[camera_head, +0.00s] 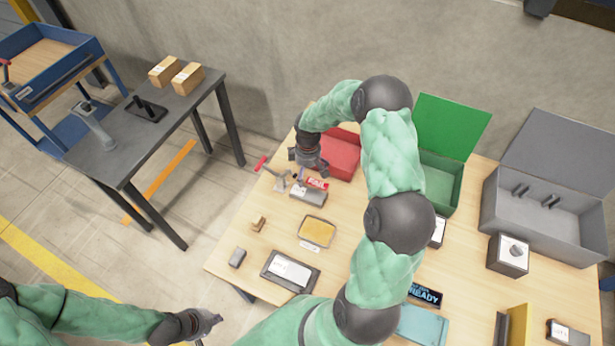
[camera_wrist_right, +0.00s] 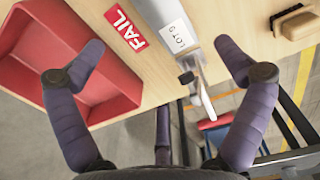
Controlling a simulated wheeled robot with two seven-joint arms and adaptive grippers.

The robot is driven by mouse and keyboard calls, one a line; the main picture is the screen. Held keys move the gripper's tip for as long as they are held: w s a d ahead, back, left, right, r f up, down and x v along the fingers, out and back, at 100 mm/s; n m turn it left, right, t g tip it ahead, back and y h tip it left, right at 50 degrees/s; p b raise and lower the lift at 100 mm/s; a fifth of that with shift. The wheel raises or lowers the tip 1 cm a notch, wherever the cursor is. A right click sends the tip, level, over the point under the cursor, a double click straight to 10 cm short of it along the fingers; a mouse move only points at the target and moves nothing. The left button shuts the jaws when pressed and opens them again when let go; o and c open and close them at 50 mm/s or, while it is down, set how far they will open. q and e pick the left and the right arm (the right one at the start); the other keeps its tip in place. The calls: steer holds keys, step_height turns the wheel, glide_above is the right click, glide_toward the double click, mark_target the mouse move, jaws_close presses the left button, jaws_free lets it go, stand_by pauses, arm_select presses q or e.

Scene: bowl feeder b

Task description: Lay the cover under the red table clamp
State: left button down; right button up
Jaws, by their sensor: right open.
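A grey clamp with a red handle (camera_head: 261,163) stands at the table's left edge; its grey arm also shows in the right wrist view (camera_wrist_right: 203,98). Beside it lies a grey block (camera_head: 308,196) with a white "LOT" label, seen close in the wrist view (camera_wrist_right: 195,62). I cannot tell which object is the cover. My right gripper (camera_head: 307,158) is open and empty above the table, near the red bin and the clamp; its spread fingers show in the wrist view (camera_wrist_right: 158,48). My left gripper (camera_head: 206,320) is off the table at lower left; its jaws are unclear.
A red bin (camera_head: 341,157) sits behind, with a FAIL label (camera_head: 317,183) in front. Green (camera_head: 440,185) and grey (camera_head: 540,222) boxes stand open to the right. My right arm hides the table's middle.

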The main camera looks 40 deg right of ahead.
step_height(320, 180, up, 2)
steer(key=shift+r, duration=0.1)
steer(key=shift+c, duration=0.3)
stand_by(1.1)
